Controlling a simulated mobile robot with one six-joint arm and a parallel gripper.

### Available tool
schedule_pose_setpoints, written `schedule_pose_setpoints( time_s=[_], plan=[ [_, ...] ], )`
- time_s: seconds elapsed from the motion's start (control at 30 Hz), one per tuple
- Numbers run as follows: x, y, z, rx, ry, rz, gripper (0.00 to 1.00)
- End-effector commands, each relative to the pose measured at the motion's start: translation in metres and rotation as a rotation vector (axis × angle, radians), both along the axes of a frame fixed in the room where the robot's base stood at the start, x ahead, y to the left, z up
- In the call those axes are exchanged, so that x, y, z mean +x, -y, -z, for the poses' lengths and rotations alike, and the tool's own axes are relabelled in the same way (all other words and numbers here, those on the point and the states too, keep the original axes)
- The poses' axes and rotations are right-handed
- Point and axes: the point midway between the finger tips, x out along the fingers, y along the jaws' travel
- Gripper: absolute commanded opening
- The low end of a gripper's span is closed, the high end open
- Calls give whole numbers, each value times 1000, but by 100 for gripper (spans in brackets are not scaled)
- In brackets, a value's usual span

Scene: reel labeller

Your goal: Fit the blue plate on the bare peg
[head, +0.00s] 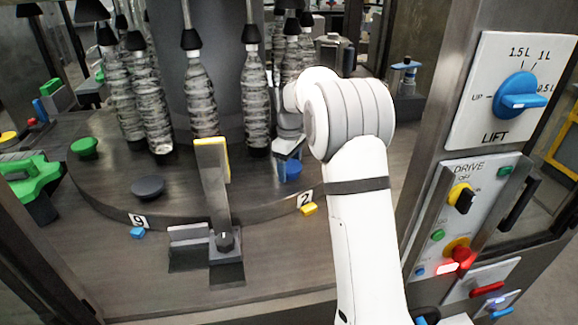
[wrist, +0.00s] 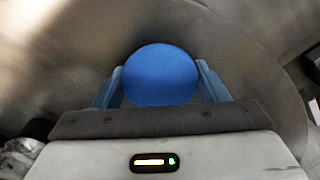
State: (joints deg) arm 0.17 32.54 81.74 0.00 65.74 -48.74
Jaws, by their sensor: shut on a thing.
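The blue plate (head: 291,171) is a round disc held between the fingers of my gripper (head: 288,160), low over the right part of the round dark turntable (head: 190,207). In the wrist view the blue plate (wrist: 160,75) sits between the two fingers of my gripper (wrist: 160,84), with one finger at each side. The turntable surface lies below it. I cannot make out the bare peg in either view. Whether the plate touches anything beneath it cannot be told.
Several clear bottles (head: 203,103) hang close to the left and behind my gripper. A green plate (head: 84,146) and a dark plate (head: 148,187) are on the turntable's left. A grey upright with a yellow edge (head: 214,185) stands in front. A control panel (head: 470,215) is at right.

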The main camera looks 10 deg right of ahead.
Motion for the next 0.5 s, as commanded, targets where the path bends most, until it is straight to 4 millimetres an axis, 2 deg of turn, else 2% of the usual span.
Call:
schedule_pose_setpoints(
  time_s=[0.07, 0.3, 0.5],
  plan=[
    [0, 0, 0, 0, 0, 0, 72],
    [0, 0, 0, 0, 0, 1, 92],
    [0, 1, 0, 0, 0, 1, 92]
  ],
)
